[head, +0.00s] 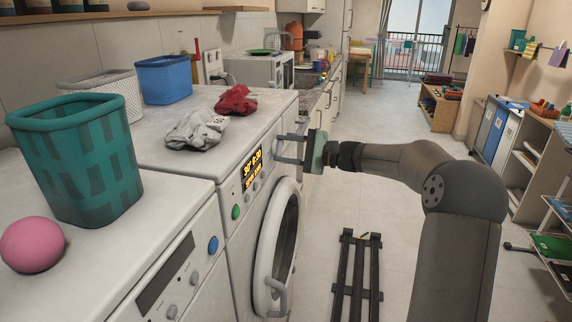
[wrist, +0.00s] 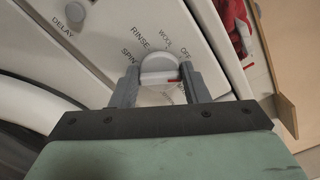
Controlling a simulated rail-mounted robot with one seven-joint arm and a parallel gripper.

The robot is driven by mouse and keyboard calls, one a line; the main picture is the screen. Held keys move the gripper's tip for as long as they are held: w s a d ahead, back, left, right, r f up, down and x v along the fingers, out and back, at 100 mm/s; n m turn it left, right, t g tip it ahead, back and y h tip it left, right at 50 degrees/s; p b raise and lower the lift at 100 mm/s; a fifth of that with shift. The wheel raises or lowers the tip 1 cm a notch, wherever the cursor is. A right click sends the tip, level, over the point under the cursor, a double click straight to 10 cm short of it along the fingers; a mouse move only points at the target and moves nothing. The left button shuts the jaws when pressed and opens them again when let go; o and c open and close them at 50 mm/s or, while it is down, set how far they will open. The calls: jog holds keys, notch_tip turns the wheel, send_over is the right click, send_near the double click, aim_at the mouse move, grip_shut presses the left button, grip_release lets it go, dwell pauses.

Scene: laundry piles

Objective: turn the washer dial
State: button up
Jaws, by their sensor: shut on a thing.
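The washer dial (wrist: 159,66) is a pale round knob on the white panel in the wrist view, ringed by labels such as SPIN, RINSE, WOOL and OFF. A short red mark shows on its lower right side. My gripper (wrist: 160,76) has one grey finger on each side of the dial and is shut on it. In the head view my gripper (head: 280,148) reaches the front panel of the washer (head: 220,193), right of its lit orange display (head: 252,168). The dial is hidden there behind the fingers.
The washer's round door (head: 277,235) and its handle lie below. A grey cloth (head: 196,130) and a red cloth (head: 236,100) lie on top. A green basket (head: 80,165) and a pink ball (head: 31,244) stand at left.

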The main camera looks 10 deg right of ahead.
jog(key=n+b, duration=0.4)
jog(key=b, duration=0.1)
jog(key=n+b, duration=0.2)
jog(key=shift+f+b, duration=0.25)
jog(key=shift+b, duration=0.1)
jog(key=shift+r, duration=0.1)
jog(key=o, duration=1)
jog(key=shift+c, duration=0.2)
jog(key=shift+s+d, duration=0.1)
jog(key=v, duration=1.7)
jog(key=shift+s+d, duration=0.1)
